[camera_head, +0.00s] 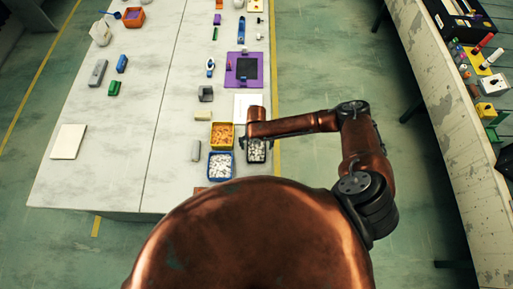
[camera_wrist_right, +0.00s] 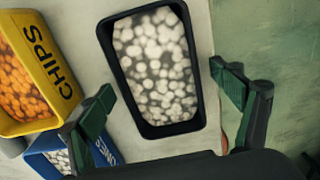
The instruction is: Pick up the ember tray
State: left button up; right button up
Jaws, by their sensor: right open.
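A black tray (camera_head: 256,151) of pale grey-white rounded lumps stands near the right edge of the white table. No label shows on it, so I cannot confirm that it is the ember tray. In the right wrist view the black tray (camera_wrist_right: 195,104) lies between and beyond the fingers of my right gripper (camera_wrist_right: 161,82). The gripper is open and empty, one finger on each side of the tray, with no contact visible. In the head view my right arm partly covers the tray. My left gripper is not in view.
A yellow tray (camera_wrist_right: 52,78) marked CHIPS holds orange pieces and stands left of the black tray. A blue tray (camera_head: 221,166) of pale pieces stands close by. A purple board (camera_head: 232,77) lies farther up the table.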

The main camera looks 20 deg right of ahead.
jog(key=shift+c, duration=0.4)
jog(key=c, duration=1.4)
jog(key=shift+o, duration=0.2)
jog(key=shift+r, duration=0.55)
jog(key=s+a+r, duration=0.2)
jog(key=a+r, duration=0.4)
jog(key=s+a+r+b, duration=0.1)
jog(key=s+a+r, duration=0.1)
jog(key=a+r, duration=0.3)
jog(key=shift+s+a+r, duration=0.3)
jog(key=shift+a+r, duration=0.1)
jog(key=shift+a, duration=0.75)
